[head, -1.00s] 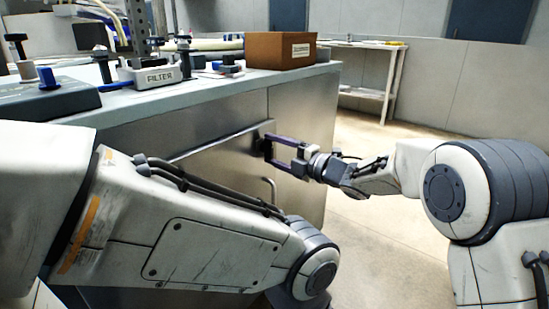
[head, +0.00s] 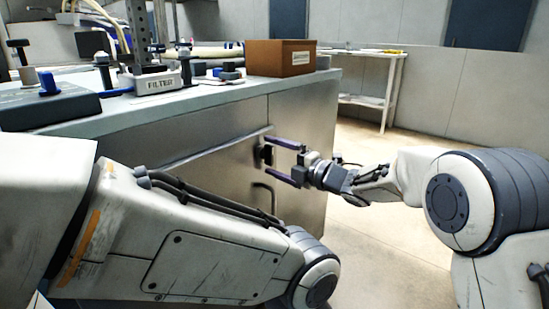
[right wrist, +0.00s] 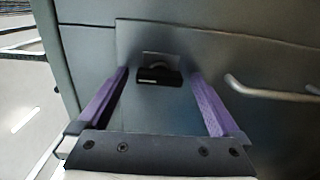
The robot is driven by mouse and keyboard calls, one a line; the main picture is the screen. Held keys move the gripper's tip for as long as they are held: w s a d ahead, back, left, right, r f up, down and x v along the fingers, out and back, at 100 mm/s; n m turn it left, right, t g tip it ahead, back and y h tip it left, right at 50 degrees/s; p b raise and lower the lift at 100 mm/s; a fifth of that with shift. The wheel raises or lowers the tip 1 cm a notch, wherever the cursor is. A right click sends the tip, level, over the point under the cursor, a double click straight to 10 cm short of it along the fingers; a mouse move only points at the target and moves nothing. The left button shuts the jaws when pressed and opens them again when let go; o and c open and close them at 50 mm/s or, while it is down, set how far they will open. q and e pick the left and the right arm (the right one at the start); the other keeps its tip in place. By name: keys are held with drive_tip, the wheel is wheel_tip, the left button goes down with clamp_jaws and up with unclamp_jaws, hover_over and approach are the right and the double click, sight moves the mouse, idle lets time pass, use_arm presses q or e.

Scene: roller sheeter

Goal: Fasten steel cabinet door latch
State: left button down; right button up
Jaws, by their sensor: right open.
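The steel cabinet door (head: 225,170) is the front panel under the bench and appears closed. In the right wrist view the fingers flank the latch with gaps on both sides. My left arm crosses the foreground; its gripper is out of view.
A curved door handle (head: 265,194) is below the latch; a bar handle (right wrist: 268,92) shows at the right wrist view's right. The bench top (head: 190,101) carries a brown box (head: 280,57) and a FILTER tray (head: 150,82). The floor at right is clear.

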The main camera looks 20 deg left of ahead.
drive_tip(key=p+v, duration=0.2)
drive_tip(key=v, duration=0.8)
drive_tip(key=shift+d, duration=0.25)
drive_tip(key=shift+r, duration=0.15)
drive_tip(key=s+d+f+m+t+h+p, duration=0.1)
drive_tip(key=s+d+f+m+h, duration=0.2)
drive_tip(key=s+d+m+h, duration=0.45)
drive_tip(key=s+d+f+m+h+p, duration=0.2)
drive_tip(key=s+d+f+m+h, duration=0.3)
drive_tip(key=m, duration=0.6)
drive_tip(key=s+d+f+m+g+h, duration=0.1)
drive_tip(key=s+d+m+g+h, duration=0.2)
drive_tip(key=s, duration=0.7)
drive_tip(key=s+d+f+m+g, duration=0.1)
drive_tip(key=s+d+m+g, duration=0.2)
drive_tip(key=s, duration=0.8)
wheel_tip(320, 180, up, 38)
drive_tip(key=a+g+p, duration=0.1)
drive_tip(key=p, duration=3.7)
drive_tip(key=shift+p, duration=0.3)
